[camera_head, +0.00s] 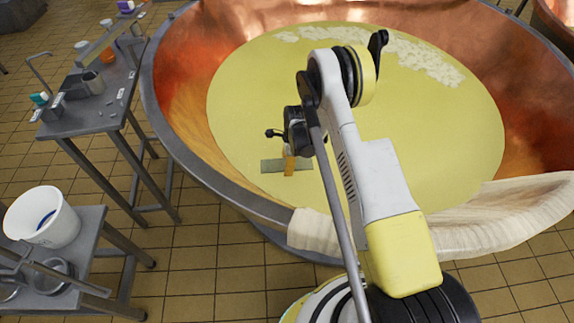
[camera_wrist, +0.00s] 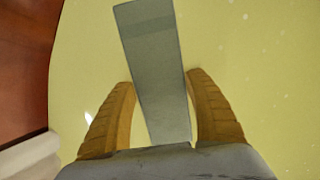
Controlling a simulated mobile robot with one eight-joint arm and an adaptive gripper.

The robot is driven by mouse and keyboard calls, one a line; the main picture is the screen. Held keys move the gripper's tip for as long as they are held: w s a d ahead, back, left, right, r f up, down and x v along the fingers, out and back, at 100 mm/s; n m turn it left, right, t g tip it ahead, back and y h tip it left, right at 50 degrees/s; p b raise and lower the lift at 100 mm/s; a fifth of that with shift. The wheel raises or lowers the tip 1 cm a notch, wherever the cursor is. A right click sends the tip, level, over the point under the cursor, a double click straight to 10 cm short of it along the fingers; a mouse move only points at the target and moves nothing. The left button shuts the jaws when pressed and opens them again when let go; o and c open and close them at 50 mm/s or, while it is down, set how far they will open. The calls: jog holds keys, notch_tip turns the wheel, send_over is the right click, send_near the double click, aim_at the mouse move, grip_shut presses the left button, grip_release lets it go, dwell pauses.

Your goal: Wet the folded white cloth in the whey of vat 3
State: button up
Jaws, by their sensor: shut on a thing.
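My gripper (camera_head: 289,163) is low over the yellow whey (camera_head: 250,100) in the copper vat (camera_head: 180,95). In the wrist view, its two orange fingers (camera_wrist: 163,85) are on either side of a flat grey strip (camera_wrist: 155,60) and shut on it. The strip also shows in the head view (camera_head: 272,166), lying flat at or just above the whey; I cannot tell whether it touches. It looks grey rather than white, and I cannot tell if it is the folded cloth. No vat number is readable.
A cream cloth (camera_head: 500,222) is draped over the vat's near right rim. White curds (camera_head: 425,58) float at the far side. Left of the vat stand a grey table (camera_head: 85,122) with small items and a lower stand with a white bucket (camera_head: 45,217).

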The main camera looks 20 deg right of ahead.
notch_tip(320, 180, up, 39)
jog(key=p, duration=1.8)
jog(key=shift+f, duration=0.1)
dwell(0.5)
